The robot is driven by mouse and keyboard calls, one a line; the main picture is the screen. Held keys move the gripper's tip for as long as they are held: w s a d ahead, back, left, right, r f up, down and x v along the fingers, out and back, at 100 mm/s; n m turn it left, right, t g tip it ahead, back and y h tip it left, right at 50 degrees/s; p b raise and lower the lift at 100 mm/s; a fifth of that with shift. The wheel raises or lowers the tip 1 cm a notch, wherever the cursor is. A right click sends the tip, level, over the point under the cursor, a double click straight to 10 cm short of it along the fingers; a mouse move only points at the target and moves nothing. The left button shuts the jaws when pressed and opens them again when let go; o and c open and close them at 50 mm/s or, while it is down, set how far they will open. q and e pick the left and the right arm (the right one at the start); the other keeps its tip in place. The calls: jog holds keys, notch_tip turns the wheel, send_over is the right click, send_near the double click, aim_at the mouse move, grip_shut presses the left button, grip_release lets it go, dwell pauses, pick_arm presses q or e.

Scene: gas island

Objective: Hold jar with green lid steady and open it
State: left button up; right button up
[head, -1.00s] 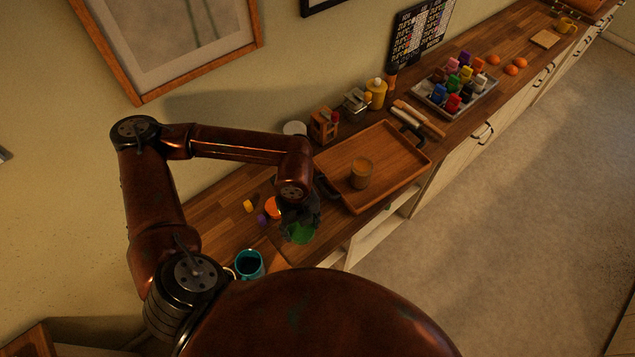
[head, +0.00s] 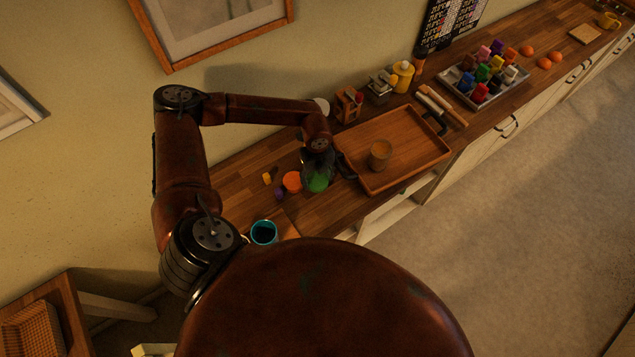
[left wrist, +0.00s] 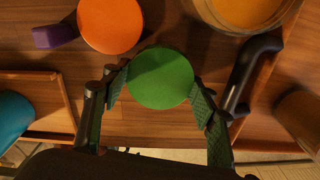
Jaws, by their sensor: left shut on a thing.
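The jar with the green lid (head: 318,183) stands on the wooden counter, left of the tray. In the left wrist view its round green lid (left wrist: 160,78) lies between the two fingers, seen from above; the jar's body is hidden under the lid. My left gripper (head: 318,172) is at the jar from above, and in the left wrist view its fingers (left wrist: 158,98) flank it on both sides, shut on it. The lid is on the jar. My right gripper is not in view.
An orange lid (head: 292,181), a purple block (head: 279,194) and a yellow block (head: 267,178) are left of the jar. A teal mug (head: 264,232) stands nearer. The wooden tray (head: 415,145) with a brown cup (head: 380,154) is close on the right.

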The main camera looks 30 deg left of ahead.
aim_at(317, 180)
pick_arm(q)
notch_tip(317, 180, down, 2)
jog(key=shift+f+p, duration=0.25)
jog(key=shift+p, duration=0.05)
jog(key=shift+f, duration=0.15)
jog(key=shift+f, duration=0.1)
jog(key=o, duration=1)
jog(key=shift+r, duration=0.2)
notch_tip(317, 180, up, 12)
jog(key=b, duration=0.1)
jog(key=shift+b, duration=0.3)
